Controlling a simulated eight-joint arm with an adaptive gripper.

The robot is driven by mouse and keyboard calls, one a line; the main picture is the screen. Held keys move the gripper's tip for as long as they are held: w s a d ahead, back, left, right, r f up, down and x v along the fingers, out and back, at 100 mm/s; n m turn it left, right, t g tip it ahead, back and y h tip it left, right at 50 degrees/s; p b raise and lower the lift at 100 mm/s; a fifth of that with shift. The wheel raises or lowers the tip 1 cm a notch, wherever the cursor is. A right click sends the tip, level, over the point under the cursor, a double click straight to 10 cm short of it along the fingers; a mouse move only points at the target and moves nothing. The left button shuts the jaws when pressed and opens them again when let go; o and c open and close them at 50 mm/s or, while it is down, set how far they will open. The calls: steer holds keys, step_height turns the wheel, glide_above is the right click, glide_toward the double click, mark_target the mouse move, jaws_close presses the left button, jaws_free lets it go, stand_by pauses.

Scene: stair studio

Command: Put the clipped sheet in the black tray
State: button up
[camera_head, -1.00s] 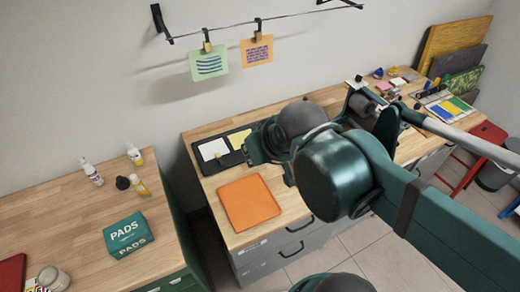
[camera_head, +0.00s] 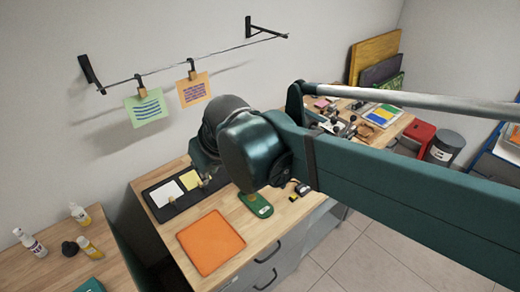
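A green sheet with blue lines (camera_head: 146,108) and an orange sheet with purple lines (camera_head: 194,91) hang from clips on a wire along the wall. A black tray (camera_head: 184,202) lies at the back left of the wooden bench. A white card (camera_head: 166,194) and a yellow card (camera_head: 190,180) lie in it. My gripper (camera_head: 204,158) is above the tray's right part, below and apart from the hanging sheets. My own arm links largely hide it, so its fingers and anything between them are not clear.
An orange mat (camera_head: 211,242) lies in front of the tray. Bottles (camera_head: 80,214) stand on the left table. The wire's wall bracket (camera_head: 90,72) juts out.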

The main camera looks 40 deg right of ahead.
steer(key=w+d+f+g, duration=0.2)
steer(key=w+d+f, duration=0.1)
steer(key=w+d, duration=0.65)
steer(key=w+d+f+g, duration=0.2)
steer(key=w+d, duration=0.7)
steer(key=d, duration=0.2)
steer(key=w+d+f, duration=0.2)
steer(key=d+f, duration=0.4)
steer(key=d, duration=0.1)
steer(key=w+d+f+g, duration=0.1)
steer(key=w+d+f, duration=0.1)
steer(key=d+f, duration=0.4)
steer(key=w+d+f+g, duration=0.1)
steer(key=w+d+f, duration=0.1)
steer(key=d+f, duration=0.4)
steer(key=shift+w+d+f+y+b, duration=0.1)
steer(key=shift+d+f+y+b, duration=0.1)
steer(key=shift+d, duration=0.55)
steer(key=shift+w+d+f+y+b, duration=0.1)
steer(key=shift+d+f+b, duration=0.1)
steer(key=shift+d, duration=0.55)
steer(key=shift+d+f, duration=0.35)
steer(key=shift+f, duration=0.05)
steer(key=shift+s, duration=0.1)
steer(key=shift+f, duration=1.25)
steer(key=shift+f, duration=0.1)
